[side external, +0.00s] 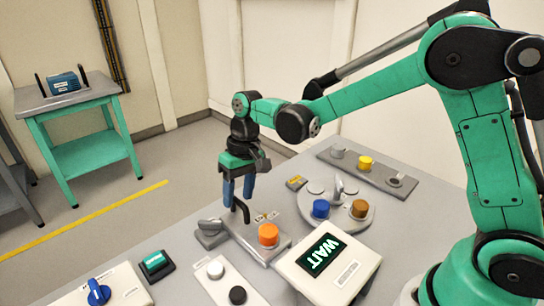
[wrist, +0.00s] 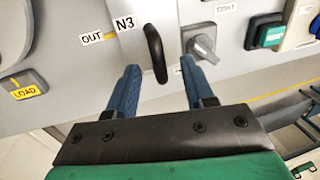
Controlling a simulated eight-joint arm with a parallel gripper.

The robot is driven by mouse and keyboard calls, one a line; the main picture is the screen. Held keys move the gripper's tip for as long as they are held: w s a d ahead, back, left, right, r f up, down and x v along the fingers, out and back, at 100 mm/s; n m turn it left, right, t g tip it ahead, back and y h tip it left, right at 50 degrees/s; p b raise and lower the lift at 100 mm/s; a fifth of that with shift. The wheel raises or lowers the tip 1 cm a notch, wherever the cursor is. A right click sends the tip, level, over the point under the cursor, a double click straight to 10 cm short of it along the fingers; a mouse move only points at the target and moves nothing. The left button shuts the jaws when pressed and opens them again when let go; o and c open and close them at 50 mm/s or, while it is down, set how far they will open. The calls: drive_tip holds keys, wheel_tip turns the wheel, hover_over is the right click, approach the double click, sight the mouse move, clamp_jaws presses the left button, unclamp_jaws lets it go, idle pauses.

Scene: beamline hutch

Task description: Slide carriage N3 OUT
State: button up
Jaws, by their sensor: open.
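Another small label lies mostly hidden behind the right finger. My gripper (wrist: 160,70) is open, with its blue fingers on either side of the handle's lower end. In the side view, my gripper (side external: 238,198) points down over the handle (side external: 241,210). I cannot tell whether a finger touches it.
An orange knob (side external: 268,235) shares the panel with the handle, and a grey rotary knob (wrist: 203,45) is close to the right finger. A WAIT display box (side external: 328,262), a round panel with blue and brown knobs (side external: 338,209) and a blue rotary switch (side external: 98,292) stand nearby.

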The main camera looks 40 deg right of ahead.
drive_tip(key=shift+d+r, duration=0.15)
drive_tip(key=shift+r, duration=0.75)
drive_tip(key=shift+d+r, duration=0.2)
drive_tip(key=shift+r, duration=0.75)
drive_tip(key=shift+d+r, duration=0.15)
drive_tip(key=shift+r, duration=0.75)
drive_tip(key=s+d+r+t+h, duration=0.2)
drive_tip(key=s+d+t, duration=0.4)
drive_tip(key=s, duration=0.5)
drive_tip(key=shift+s+t, duration=0.15)
drive_tip(key=shift+t, duration=0.45)
